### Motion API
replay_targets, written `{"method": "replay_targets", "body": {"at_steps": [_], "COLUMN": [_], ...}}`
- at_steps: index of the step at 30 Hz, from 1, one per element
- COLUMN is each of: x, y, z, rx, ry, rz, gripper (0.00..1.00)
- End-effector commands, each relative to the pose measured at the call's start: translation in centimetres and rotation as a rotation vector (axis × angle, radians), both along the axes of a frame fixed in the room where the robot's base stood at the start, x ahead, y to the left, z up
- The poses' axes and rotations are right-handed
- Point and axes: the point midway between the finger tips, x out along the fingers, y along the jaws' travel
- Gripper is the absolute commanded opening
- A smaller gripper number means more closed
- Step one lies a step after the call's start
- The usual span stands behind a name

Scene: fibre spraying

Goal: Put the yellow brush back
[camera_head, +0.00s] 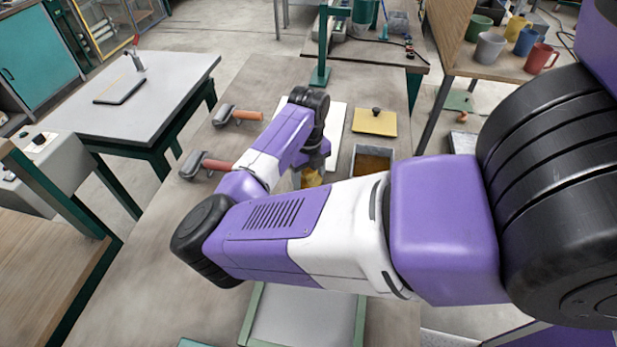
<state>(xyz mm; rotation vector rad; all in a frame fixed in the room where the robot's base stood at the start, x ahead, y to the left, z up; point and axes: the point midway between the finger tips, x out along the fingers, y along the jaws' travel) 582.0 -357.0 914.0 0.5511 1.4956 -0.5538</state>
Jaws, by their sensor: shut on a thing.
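My gripper (314,163) points down over the worktable, past the end of my purple and white arm. It is shut on the yellow brush (309,178), of which only a small yellow-tan part shows below and beside my wrist. My arm hides the rest of the brush and most of the fingers. On the left of the table lie two tools with grey heads, one with a red handle (218,165) and one with an orange handle (247,115).
A grey box with brown contents (357,172) stands right of my gripper. A yellow plate with a black knob (375,123) lies behind it. A white sheet (337,122) lies behind my wrist. A green-edged tray (247,322) is at the front. The table's left front is clear.

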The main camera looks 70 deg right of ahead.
Motion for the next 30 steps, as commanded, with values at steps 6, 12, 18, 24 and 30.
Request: {"method": "replay_targets", "body": {"at_steps": [6,12,18,24,30], "x": [0.0,0.0,0.0,0.0,0.0], "y": [0.0,0.0,0.0,-0.1,-0.1], "z": [-0.3,-0.3,-0.2,0.6,4.1], "rx": [0.0,0.0,0.0,-0.001,-0.003], "ry": [0.0,0.0,0.0,-0.002,-0.003], "rz": [0.0,0.0,0.0,-0.001,-0.003], "gripper": [0.2,0.8,0.8,0.8,0.8]}}
